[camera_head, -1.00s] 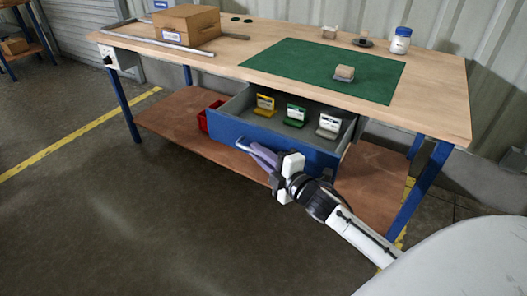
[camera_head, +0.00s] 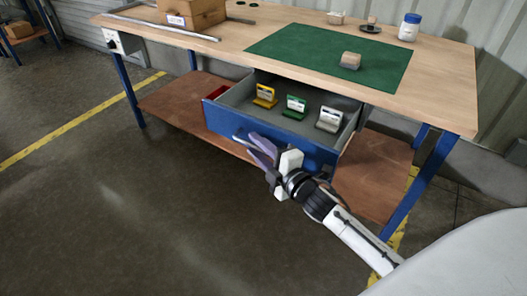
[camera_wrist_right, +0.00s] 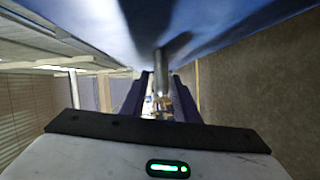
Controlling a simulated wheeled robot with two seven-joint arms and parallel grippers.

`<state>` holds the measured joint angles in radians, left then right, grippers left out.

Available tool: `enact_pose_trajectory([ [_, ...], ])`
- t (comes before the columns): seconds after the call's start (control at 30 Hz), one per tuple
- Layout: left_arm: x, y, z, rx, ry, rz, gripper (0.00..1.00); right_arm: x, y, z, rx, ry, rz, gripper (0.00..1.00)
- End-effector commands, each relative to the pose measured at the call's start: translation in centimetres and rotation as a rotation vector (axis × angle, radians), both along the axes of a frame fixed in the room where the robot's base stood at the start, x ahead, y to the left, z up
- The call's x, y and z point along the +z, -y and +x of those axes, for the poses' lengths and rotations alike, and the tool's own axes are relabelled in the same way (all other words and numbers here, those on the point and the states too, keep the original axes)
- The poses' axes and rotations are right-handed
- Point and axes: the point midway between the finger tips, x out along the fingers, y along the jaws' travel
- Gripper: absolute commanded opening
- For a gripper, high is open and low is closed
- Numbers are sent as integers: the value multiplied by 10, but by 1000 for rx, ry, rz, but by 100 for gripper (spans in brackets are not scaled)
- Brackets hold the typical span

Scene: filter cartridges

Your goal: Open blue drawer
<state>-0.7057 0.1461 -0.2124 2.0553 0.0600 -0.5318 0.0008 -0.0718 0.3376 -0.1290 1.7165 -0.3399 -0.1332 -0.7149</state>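The blue drawer (camera_head: 222,119) under the workbench stands pulled out, its grey inside showing. Its metal handle (camera_head: 240,138) is on the blue front; in the right wrist view the handle bar (camera_wrist_right: 172,50) runs toward the space between my fingers. My right gripper (camera_head: 256,148) is at the drawer front by the handle, its two purple fingers spread with a gap between them. They show on both sides of the gap in the wrist view. Part of the handle is hidden by the fingers. My left gripper is not in view.
In the drawer stand a yellow cartridge (camera_head: 265,95), a green one (camera_head: 295,107) and a white one (camera_head: 330,119). The workbench (camera_head: 440,90) carries a green mat (camera_head: 300,50), a cardboard box (camera_head: 192,12) and a white jar (camera_head: 409,27). A red bin (camera_head: 216,92) is left of the drawer.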

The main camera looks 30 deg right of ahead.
Motion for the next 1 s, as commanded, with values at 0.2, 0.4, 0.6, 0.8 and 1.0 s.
enact_pose_trajectory([
  [0.2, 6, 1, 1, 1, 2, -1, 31, 2, 3, -34, 0, -4, 1, 28],
  [0.4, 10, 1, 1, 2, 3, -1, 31, 5, 6, -72, -1, -4, 1, 28],
  [0.6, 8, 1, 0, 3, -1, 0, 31, 7, 9, -95, -1, -3, 1, 28],
  [0.8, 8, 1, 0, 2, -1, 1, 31, 8, 9, -100, -1, 0, 0, 28],
  [1.0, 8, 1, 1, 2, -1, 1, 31, 8, 9, -99, -1, -1, 0, 28],
])
